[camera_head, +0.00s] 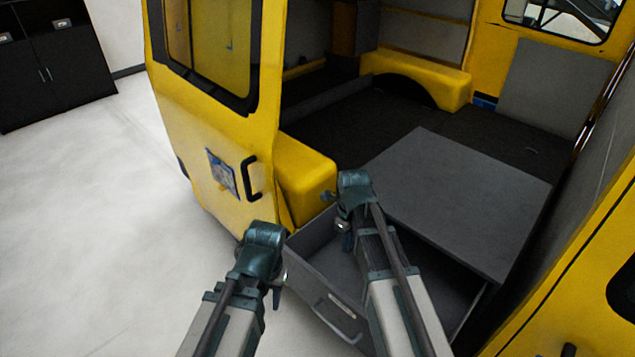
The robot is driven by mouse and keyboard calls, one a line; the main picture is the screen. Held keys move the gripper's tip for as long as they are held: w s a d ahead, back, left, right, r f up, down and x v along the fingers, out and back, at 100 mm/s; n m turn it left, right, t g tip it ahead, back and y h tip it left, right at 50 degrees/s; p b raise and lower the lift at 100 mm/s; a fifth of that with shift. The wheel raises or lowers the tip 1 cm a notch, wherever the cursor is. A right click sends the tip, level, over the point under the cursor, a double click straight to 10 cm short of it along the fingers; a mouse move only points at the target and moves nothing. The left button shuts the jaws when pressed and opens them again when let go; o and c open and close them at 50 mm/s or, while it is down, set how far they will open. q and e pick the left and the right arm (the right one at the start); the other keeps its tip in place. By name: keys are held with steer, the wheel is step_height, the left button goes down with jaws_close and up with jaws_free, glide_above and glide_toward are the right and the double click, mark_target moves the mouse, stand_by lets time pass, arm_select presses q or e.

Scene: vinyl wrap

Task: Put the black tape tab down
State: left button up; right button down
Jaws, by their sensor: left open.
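I cannot make out a black tape tab anywhere in the head view. My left gripper (278,289) hangs below its dark teal wrist, in front of the lower edge of the yellow door and left of the drawer. It is open, and no object shows in it. My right gripper (344,232) points down over the left part of the open grey drawer (338,312). Its fingers are small and partly hidden by its wrist, so I cannot tell whether they hold anything.
A yellow van stands with its rear door (215,165) open at left, bearing a plate (221,172) and a black handle (250,178). A grey panel (460,195) lies behind the drawer. Black cabinets (55,65) stand far left. The white floor (90,220) is clear.

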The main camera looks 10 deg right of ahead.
mark_target(344, 283)
step_height(344, 283, down, 17)
steer(key=b, duration=1.6)
steer(key=shift+r, duration=0.2)
steer(key=shift+f, duration=0.15)
steer(key=c, duration=1.5)
jaws_free()
steer(key=o, duration=0.5)
steer(key=shift+c, duration=0.2)
step_height(344, 283, up, 12)
steer(key=p, duration=1.2)
steer(key=shift+r, duration=0.2)
